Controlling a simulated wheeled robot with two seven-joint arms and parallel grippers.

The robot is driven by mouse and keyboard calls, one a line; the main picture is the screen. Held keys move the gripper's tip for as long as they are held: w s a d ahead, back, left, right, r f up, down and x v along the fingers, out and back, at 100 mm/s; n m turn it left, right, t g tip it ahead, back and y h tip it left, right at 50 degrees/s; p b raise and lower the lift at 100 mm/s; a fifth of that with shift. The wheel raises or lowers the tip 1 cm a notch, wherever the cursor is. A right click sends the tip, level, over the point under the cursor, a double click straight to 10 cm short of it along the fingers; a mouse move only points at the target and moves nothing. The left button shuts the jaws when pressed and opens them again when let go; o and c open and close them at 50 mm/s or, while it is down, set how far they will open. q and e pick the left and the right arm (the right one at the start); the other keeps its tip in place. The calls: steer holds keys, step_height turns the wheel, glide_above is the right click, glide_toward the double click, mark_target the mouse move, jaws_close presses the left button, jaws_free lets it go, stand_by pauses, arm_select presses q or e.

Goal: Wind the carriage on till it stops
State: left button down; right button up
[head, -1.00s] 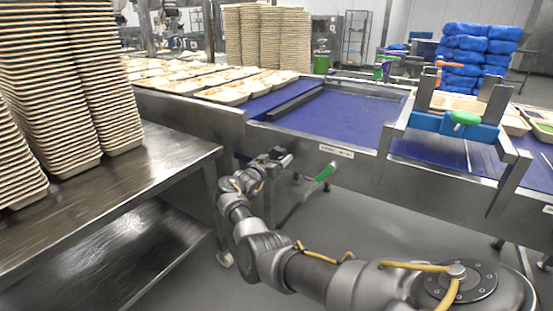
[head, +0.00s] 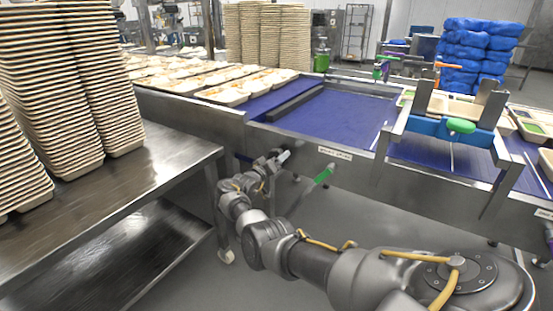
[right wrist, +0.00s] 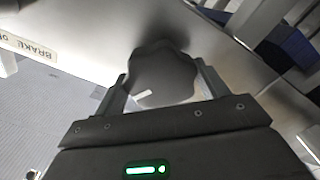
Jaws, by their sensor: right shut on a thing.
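In the right wrist view my right gripper (right wrist: 160,95) is shut on a dark lobed handwheel (right wrist: 162,70), with one finger on each side. In the head view the gripper (head: 281,157) is at the conveyor's side wall, left of a green-handled lever (head: 324,174); the handwheel is not clearly seen there. A metal bridge with a blue crossbar (head: 425,126) and a green knob (head: 461,126) spans the blue belt at right. It looks like the carriage, but I cannot be sure. My left gripper is out of view.
A steel table (head: 150,165) with tall tray stacks (head: 60,90) stands at left. Filled trays (head: 225,95) sit on the belt behind. The blue belt (head: 335,112) is bare in the middle. A label reading "BRAKE" (right wrist: 28,45) is beside the handwheel.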

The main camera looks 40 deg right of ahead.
steer(key=shift+n, duration=0.4)
steer(key=shift+r+n, duration=0.15)
steer(key=shift+n, duration=0.35)
steer(key=shift+n+p, duration=0.45)
steer(key=shift+n, duration=0.65)
